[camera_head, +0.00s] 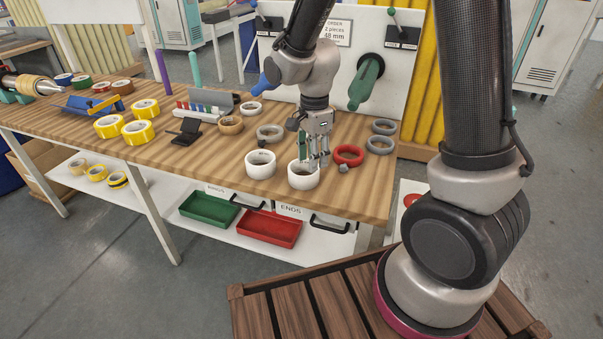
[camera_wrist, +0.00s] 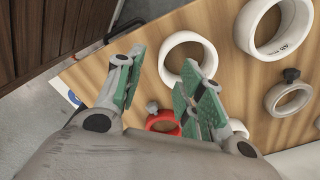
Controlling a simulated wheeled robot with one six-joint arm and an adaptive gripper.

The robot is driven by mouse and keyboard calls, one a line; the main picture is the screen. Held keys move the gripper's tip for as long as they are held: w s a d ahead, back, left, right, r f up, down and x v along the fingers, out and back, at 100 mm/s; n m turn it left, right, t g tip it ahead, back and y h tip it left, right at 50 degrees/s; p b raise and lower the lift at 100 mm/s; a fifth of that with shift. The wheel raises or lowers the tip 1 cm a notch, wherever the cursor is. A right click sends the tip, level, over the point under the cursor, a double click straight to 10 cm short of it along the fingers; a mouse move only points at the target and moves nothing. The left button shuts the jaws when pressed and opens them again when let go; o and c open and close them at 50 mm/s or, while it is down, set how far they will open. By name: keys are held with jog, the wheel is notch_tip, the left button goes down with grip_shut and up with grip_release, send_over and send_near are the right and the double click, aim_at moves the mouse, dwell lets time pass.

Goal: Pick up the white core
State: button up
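Two white cores stand near the front edge of the wooden bench. The right white core (camera_head: 302,183) is partly behind my gripper (camera_head: 318,158); the left white core (camera_head: 260,171) is clear of it. In the wrist view, a plain white core (camera_wrist: 188,37) lies just beyond my fingertips, its lower right rim partly hidden by one finger. The other white core (camera_wrist: 247,35), with dark print inside, is at the top right. My gripper (camera_wrist: 163,73) is open and empty, its green-padded fingers apart. I cannot tell whether a fingertip touches the core.
A red ring (camera_head: 348,151) lies right of the gripper. Grey rings (camera_head: 380,150) lie beyond it, and another grey ring (camera_head: 270,127) lies behind the cores. Yellow tape rolls (camera_head: 138,137) are at the left. Green (camera_head: 209,208) and red (camera_head: 269,229) trays sit below.

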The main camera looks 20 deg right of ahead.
aim_at(311, 187)
jog(key=f, duration=0.7)
jog(key=shift+w+f, duration=0.4)
grip_shut()
